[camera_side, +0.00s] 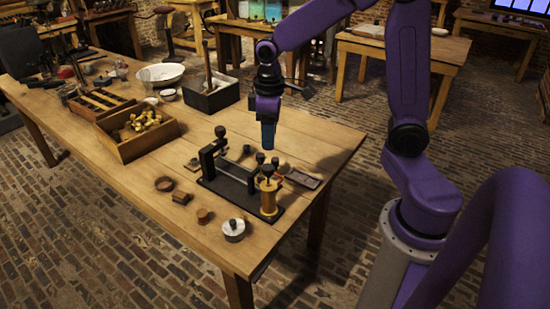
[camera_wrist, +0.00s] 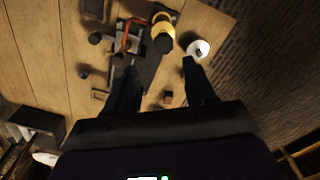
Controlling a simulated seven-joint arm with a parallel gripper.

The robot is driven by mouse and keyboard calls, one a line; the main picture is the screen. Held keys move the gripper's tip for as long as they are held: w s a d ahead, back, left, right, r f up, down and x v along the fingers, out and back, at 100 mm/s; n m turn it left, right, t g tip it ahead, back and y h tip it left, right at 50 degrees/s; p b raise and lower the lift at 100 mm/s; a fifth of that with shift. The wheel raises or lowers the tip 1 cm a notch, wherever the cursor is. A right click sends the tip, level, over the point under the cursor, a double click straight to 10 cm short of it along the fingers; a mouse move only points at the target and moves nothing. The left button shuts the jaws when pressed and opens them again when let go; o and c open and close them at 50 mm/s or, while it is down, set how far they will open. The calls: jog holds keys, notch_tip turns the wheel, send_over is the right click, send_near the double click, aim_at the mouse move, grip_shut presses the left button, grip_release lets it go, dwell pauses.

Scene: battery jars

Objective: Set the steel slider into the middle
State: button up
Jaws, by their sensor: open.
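A black-based apparatus (camera_side: 222,187) stands near the table's front right corner. It has a dark upright at its left end, a pale steel rod (camera_side: 234,172) along it, and a brass cylinder (camera_side: 268,197) with dark knobs at its right end. I cannot clearly pick out the steel slider or its position on the rod. My gripper (camera_side: 268,146) hangs above and behind the apparatus, pointing down and apart from it. In the wrist view my gripper (camera_wrist: 160,64) has its two fingers spread with nothing held. The brass cylinder (camera_wrist: 162,40) shows beyond the fingertips.
Small brown pieces and a round white-topped weight (camera_side: 233,231) lie in front of the apparatus. A wooden box of brass parts (camera_side: 118,148), a dark box (camera_side: 212,100) and a white bowl (camera_side: 160,75) stand farther left. The tabletop (camera_side: 315,140) behind the apparatus is largely clear.

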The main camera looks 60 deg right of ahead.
jog(key=w+d+f+m, duration=0.1)
jog(key=w+d+m, duration=0.1)
jog(key=w+d, duration=0.35)
jog(key=m, duration=0.2)
send_near(275, 159)
notch_tip(275, 159, down, 9)
jog(key=shift+f, duration=0.1)
